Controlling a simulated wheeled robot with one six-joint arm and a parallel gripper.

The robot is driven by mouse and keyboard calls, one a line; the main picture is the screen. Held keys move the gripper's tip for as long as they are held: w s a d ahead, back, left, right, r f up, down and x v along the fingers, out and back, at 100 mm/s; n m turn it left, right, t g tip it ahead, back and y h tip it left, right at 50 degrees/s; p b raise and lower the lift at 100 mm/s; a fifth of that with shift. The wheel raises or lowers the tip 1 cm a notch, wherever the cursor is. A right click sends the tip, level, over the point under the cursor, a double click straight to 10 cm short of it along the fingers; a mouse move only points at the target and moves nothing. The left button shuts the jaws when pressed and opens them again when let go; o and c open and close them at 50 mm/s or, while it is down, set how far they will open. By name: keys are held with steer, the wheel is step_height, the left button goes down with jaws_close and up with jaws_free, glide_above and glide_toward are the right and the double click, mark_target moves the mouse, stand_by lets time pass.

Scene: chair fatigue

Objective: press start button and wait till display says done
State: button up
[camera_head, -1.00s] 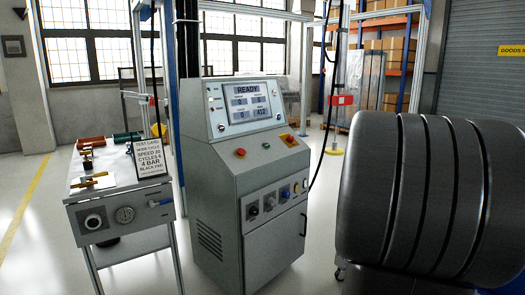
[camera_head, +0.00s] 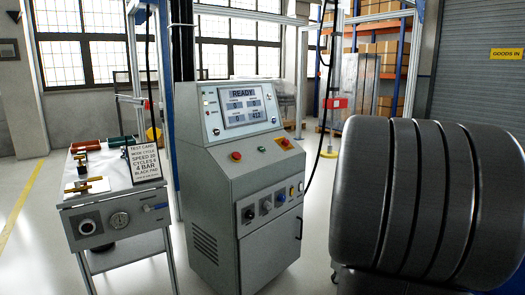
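A grey control console (camera_head: 215,190) stands upright in the middle of the head view. Its display (camera_head: 244,106) reads READY at the top, with several smaller value boxes below, one showing 412. On the sloped ledge below are a red button (camera_head: 236,156), a small green button (camera_head: 262,149) and a red button on a yellow plate (camera_head: 284,143). Their labels are too small to read, so I cannot tell which is start. Several knobs (camera_head: 266,207) sit on the lower front panel.
A bench (camera_head: 120,198) with a test card (camera_head: 145,162), valves and a gauge stands left of the console. A large dark ribbed object (camera_head: 360,190) fills the right side, close to the console. Free floor (camera_head: 25,245) shows at left. Shelving with boxes (camera_head: 388,85) stands behind.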

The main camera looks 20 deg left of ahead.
jaws_close()
stand_by(1.4)
